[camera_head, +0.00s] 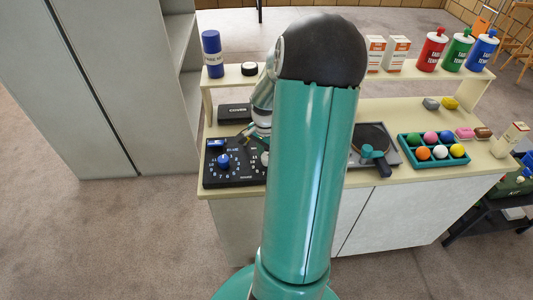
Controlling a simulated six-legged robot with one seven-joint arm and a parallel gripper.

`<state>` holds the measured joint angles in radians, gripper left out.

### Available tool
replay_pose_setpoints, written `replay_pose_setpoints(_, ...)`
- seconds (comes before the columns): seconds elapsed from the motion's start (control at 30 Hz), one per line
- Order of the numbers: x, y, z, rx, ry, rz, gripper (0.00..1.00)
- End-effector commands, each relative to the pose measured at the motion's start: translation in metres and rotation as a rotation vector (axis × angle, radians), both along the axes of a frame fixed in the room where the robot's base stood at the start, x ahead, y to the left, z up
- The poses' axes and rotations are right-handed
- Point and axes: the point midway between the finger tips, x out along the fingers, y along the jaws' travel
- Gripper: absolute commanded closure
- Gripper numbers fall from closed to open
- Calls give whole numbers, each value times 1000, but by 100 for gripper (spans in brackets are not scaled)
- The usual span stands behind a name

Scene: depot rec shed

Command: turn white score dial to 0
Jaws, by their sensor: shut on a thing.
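The black score box (211,178) lies on the counter, partly hidden at its right by my arm. A blue dial (223,160) with white numbers around it is on its left half. The white score dial (264,158) is on its right half and shows only in part beside my arm. My gripper (260,147) reaches down over the right half of the box and is shut on the white score dial. The fingertips are small and partly hidden, and the dial's pointer and the number it faces cannot be read.
A raised shelf (225,79) runs along the counter's back, with a blue can (212,54) at its left and several bottles at its right. A black case (233,112) lies behind the score box. A turntable (371,138) and a tray of balls (406,153) stand to the right.

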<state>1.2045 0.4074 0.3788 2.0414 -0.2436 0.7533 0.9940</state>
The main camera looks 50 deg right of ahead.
Motion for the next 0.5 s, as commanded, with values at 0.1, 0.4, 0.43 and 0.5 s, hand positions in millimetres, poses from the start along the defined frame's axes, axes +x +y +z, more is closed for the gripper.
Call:
replay_pose_setpoints(0.1,0,0,0,-1,0,18,89)
replay_pose_setpoints(0.4,1,1,1,-2,0,163,89)
replay_pose_setpoints(0.43,1,1,1,-1,0,185,89)
replay_pose_setpoints(0.5,1,1,1,-1,1,243,89)
